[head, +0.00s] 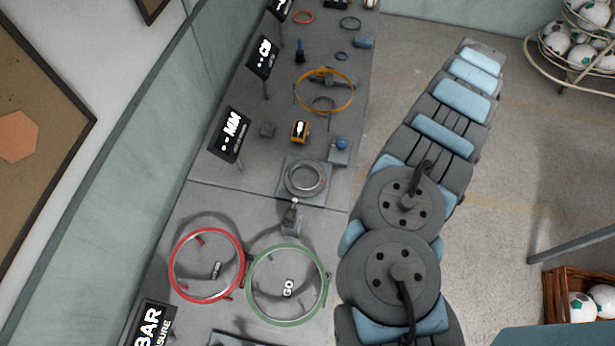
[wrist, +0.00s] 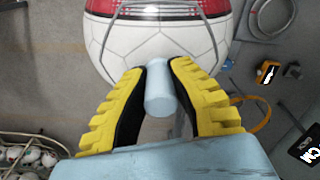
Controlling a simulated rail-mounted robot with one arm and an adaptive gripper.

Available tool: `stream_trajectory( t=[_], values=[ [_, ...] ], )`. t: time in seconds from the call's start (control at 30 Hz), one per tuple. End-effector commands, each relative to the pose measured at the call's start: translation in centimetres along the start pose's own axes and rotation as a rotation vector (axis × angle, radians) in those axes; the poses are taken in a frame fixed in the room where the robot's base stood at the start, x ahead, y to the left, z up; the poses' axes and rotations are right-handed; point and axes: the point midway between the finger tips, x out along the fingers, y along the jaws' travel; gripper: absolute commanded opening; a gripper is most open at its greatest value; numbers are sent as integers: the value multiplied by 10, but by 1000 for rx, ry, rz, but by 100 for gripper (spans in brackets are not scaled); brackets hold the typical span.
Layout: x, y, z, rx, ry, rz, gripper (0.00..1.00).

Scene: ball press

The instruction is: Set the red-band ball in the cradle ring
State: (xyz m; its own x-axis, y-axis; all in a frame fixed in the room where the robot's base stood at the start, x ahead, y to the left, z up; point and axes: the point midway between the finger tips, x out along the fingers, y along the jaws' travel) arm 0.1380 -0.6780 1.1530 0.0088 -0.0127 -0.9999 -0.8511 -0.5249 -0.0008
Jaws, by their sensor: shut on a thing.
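My gripper (wrist: 155,70) has yellow ribbed fingers with black pads, shut on a light blue cylindrical handle (wrist: 160,88). Just beyond the fingertips is a large white panelled ball (wrist: 125,42) with a red patterned band (wrist: 160,4) at the frame's top edge. In the head view my arm hides the gripper and ball. A grey ring on a square plate (head: 305,180), which looks like the cradle ring, lies on the bench and appears empty.
The grey bench (head: 265,180) also carries a red ring (head: 172,262), a green GO ring (head: 250,300), an orange ring (head: 325,113) and upright sign plates (head: 230,135). A rack of balls (head: 560,45) stands upper right and a ball basket (head: 555,295) lower right.

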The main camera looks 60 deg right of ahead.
Motion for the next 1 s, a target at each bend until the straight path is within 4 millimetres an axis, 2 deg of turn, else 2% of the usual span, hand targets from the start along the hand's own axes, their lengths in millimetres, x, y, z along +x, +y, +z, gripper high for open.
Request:
stream_trajectory(
  t=[0.1, 0.3, 0.5, 0.8, 1.0],
  values=[
    [2, -9, -22, -121, 7, 2, 0],
    [4, -38, -55, -317, 16, -4, 0],
    [9, -73, -78, -489, 20, -9, 0],
    [16, -116, -97, -672, 25, -18, 0],
    [20, -135, -103, -748, 27, -20, 0]
  ],
)
